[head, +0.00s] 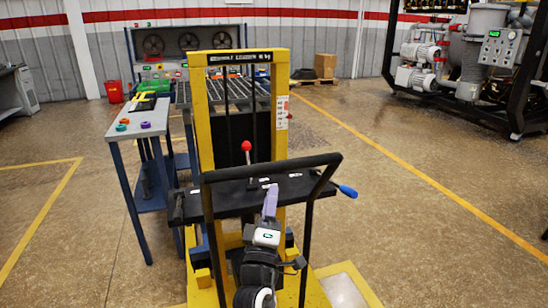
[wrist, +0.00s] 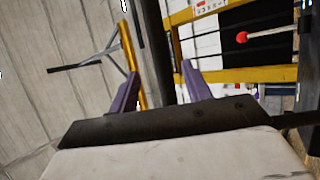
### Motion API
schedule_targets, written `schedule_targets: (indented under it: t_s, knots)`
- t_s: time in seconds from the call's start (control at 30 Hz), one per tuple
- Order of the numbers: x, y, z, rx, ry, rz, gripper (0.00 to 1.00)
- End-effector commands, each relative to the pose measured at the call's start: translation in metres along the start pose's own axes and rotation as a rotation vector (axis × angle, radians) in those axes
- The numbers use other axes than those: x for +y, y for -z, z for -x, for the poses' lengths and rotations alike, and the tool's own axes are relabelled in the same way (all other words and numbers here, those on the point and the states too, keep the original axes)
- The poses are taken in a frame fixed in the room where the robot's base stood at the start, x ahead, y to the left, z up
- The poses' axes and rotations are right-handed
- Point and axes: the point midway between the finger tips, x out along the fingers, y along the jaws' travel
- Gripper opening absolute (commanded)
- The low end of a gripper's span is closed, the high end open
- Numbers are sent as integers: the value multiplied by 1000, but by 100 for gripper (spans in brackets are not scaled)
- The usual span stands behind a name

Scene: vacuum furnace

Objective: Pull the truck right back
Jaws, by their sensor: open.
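The truck is a yellow lift truck with a tall mast (head: 281,130), standing in the middle of the head view. Its black push handle (head: 262,166) arches across the near side. A red-knobbed lever (head: 246,146) stands behind the handle and also shows in the wrist view (wrist: 242,37). My gripper (head: 270,194) is just below the handle's top bar. In the wrist view its two purple fingers (wrist: 161,88) are apart, with a dark bar (wrist: 154,45) between them in the picture. I cannot tell whether they touch it. Nothing is gripped.
A blue-legged table (head: 128,129) with coloured pieces stands left of the truck. A black-framed pump unit (head: 470,60) stands at the right. Open floor with a yellow line (head: 420,172) lies right of the truck.

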Motion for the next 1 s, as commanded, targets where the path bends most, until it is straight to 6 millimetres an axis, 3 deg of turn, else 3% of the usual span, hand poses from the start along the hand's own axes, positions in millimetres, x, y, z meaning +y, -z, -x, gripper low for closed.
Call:
schedule_targets:
  t_s: [0.03, 0.2, 0.5, 0.93, 1.0]
  knots:
    - [5, 1, -15, 0, -3, 0, 49]
    - [5, 1, -52, 0, -2, -1, 49]
    - [2, 2, -98, 2, -2, -2, 49]
    - [1, 1, -108, 2, -1, -3, 49]
    - [1, 1, -107, 2, -1, -3, 41]
